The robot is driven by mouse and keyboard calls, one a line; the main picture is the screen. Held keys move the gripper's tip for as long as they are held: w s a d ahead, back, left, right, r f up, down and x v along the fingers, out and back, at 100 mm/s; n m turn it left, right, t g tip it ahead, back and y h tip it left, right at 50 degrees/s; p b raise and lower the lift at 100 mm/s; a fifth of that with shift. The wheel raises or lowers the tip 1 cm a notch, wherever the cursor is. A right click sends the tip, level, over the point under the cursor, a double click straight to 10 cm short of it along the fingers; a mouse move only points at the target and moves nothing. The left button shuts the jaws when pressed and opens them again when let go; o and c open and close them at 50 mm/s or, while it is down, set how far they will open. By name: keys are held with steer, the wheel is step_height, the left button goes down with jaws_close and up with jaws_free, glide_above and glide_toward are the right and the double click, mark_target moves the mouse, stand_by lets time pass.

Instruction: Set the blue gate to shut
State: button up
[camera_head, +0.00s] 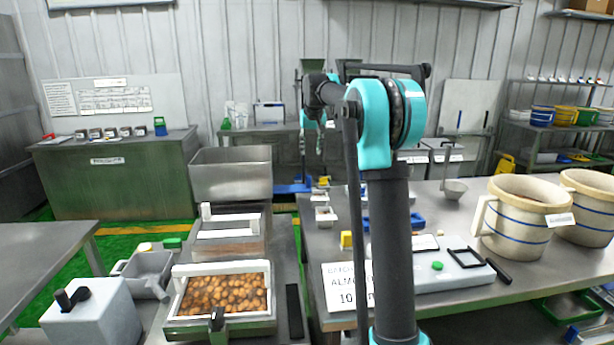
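I cannot single out the blue gate for certain. A flat blue piece (292,188) shows low down beyond the bench, left of the far end of my arm. Another blue piece (417,220) lies on the right bench, partly hidden by my arm. My teal and black arm rises in the middle of the view and reaches away from the camera. My gripper (303,165) seems to hang at its far end, small and dark. I cannot make out its fingers or whether it touches anything.
A glass-topped tray of brown nuts (225,293) and a steel hopper (231,174) stand at left of centre. The right bench holds two cream buckets with blue bands (518,218), a ladle (454,188) and a white panel with a green button (437,266). A white box with a black lever (90,315) is at lower left.

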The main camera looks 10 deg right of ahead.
mark_target(309, 176)
steer(key=x, duration=1.7)
steer(key=shift+w, duration=0.3)
jaws_close()
